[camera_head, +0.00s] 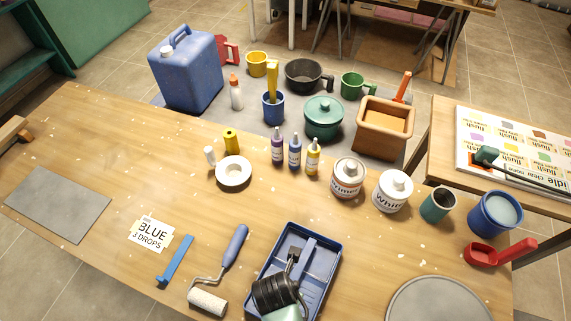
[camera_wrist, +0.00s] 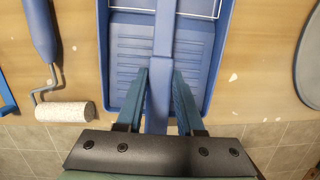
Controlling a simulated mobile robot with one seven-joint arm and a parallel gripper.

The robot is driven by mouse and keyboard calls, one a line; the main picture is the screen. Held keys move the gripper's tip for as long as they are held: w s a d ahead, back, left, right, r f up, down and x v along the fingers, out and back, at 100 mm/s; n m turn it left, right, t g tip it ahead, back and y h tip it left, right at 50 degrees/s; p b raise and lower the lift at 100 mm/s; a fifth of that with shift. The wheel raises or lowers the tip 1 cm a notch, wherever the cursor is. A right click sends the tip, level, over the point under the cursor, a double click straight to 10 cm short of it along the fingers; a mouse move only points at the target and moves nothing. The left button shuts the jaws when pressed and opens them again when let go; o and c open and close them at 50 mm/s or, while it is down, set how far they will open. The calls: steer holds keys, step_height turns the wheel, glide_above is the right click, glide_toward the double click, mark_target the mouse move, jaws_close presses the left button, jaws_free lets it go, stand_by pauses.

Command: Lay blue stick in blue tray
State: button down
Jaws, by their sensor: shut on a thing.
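The blue tray (camera_head: 331,262) lies near the front middle of the table, and it fills the middle of the wrist view (camera_wrist: 118,50). My gripper (camera_head: 292,258) is over the tray and partly hides its near part. In the wrist view my gripper (camera_wrist: 161,75) is shut on a blue stick (camera_wrist: 163,40), which runs lengthwise over the tray's ribbed floor. The stick also shows in the head view (camera_head: 306,246). I cannot tell whether it touches the tray floor.
A paint roller (camera_head: 208,300) with a blue handle lies left of the tray. A round grey disc (camera_head: 440,302) is to the right. A BLUE label card (camera_head: 152,233) lies at left.

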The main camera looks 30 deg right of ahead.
steer(key=shift+f+b, duration=0.4)
steer(key=shift+f, duration=0.45)
steer(key=shift+c, duration=2.3)
jaws_free()
steer(key=shift+r, duration=0.15)
step_height(320, 180, up, 10)
steer(key=p, duration=1)
steer(key=shift+p, duration=0.3)
